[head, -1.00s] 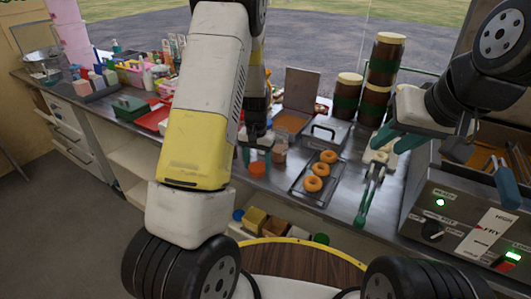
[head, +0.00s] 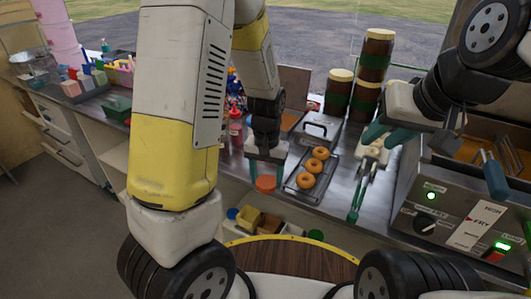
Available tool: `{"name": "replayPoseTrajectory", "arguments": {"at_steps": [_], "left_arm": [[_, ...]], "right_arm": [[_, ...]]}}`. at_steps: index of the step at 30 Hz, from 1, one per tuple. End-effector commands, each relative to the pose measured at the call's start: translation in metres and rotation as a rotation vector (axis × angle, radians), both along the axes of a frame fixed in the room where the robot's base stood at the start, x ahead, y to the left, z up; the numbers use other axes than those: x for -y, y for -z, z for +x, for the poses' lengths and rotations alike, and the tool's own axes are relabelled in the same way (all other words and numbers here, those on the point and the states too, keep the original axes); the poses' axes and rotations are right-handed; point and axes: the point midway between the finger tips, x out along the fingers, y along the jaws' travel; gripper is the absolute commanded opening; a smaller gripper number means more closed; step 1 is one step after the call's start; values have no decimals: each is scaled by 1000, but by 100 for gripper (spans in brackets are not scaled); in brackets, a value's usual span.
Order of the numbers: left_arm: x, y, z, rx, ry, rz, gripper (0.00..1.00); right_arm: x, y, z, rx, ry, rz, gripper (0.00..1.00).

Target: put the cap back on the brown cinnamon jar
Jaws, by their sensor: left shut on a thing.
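My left gripper (head: 265,168) points down over the front of the steel counter. It is shut on a round orange-red cap (head: 265,184), held below its fingertips. The brown cinnamon jar cannot be made out now; the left gripper and forearm cover that part of the counter. My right gripper (head: 386,139) is at the right, above the counter near the fryer, with its teal fingers apart and nothing seen between them.
A tray of doughnuts (head: 305,181) lies just right of the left gripper. Behind it are a lidded steel container (head: 319,131) and stacked brown jars (head: 338,93). A teal-handled tool (head: 356,203) lies near the fryer (head: 455,215). A red-pink bottle (head: 236,130) stands left of the forearm.

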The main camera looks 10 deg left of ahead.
Motion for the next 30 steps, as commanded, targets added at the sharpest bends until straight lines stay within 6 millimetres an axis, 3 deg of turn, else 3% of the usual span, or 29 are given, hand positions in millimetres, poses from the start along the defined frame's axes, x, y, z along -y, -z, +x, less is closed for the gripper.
{"name": "replayPoseTrajectory", "arguments": {"at_steps": [6, 19, 23, 30], "left_arm": [[10, -2, -14, 2, 1, 0, 21], [9, -2, -14, 1, -3, 0, 21], [-6, 4, 6, 1, -40, 2, 21], [-54, 20, 57, 0, -130, 1, 21]], "right_arm": [[0, 0, 0, 0, 0, 0, 33], [0, 0, 0, 0, 0, 0, 33], [0, 0, 0, 0, 0, 0, 33], [0, 0, 0, 0, 0, 0, 33]]}}
